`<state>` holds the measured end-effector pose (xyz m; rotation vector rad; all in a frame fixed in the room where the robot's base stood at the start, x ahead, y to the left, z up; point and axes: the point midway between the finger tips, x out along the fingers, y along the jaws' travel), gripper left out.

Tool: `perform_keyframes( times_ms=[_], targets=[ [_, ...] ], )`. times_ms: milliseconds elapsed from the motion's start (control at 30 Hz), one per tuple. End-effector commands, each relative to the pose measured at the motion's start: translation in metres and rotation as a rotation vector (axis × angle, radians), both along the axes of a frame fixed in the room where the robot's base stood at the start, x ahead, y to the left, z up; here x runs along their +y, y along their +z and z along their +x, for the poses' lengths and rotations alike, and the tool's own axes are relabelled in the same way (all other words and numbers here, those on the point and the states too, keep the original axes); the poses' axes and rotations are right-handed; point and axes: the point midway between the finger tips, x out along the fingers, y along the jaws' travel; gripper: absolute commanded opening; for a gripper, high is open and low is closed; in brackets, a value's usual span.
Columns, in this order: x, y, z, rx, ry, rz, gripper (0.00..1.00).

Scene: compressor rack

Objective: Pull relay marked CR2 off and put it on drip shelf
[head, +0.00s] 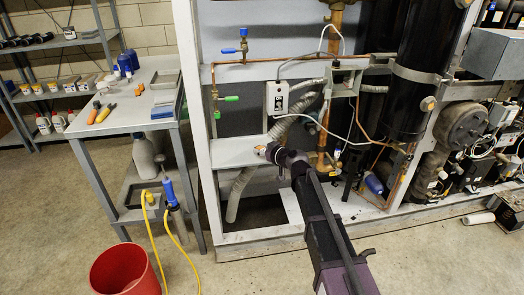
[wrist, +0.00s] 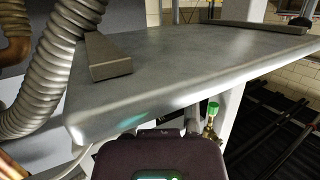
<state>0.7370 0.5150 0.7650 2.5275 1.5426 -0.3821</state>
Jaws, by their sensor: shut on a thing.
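The drip shelf appears to be the grey ledge (head: 232,152) inside the rack's left bay. Its bare top fills much of the wrist view (wrist: 200,50). My gripper (head: 268,152) is at the right part of this ledge in the head view. It is shut on a small pale thing with a bit of orange (head: 260,149), which I take for the relay. The CR2 marking cannot be read. In the wrist view the dark gripper body (wrist: 160,155) is at the bottom, by the ledge's near edge. It hides the jaws and the held thing. I cannot tell whether the held thing touches the ledge.
A ribbed hose (wrist: 48,70) runs beside the ledge, near a raised grey bar (wrist: 107,57) on it. A white box (head: 277,98) hangs above my gripper. The ledge's middle is clear.

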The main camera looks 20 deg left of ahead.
Motion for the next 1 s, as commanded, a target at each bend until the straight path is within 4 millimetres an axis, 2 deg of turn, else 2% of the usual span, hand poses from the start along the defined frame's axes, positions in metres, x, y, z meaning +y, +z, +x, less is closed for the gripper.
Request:
perform_keyframes(
  times_ms=[900, 933, 1000],
  targets=[
    [-0.0012, -0.0063, 0.0008, 0.0, -0.002, 0.0, 0.0],
    [-0.0012, -0.0059, 0.0009, 0.0, -0.002, 0.0, 0.43],
    [-0.0014, -0.0056, 0.001, 0.0, -0.002, 0.0, 0.63]
  ],
)
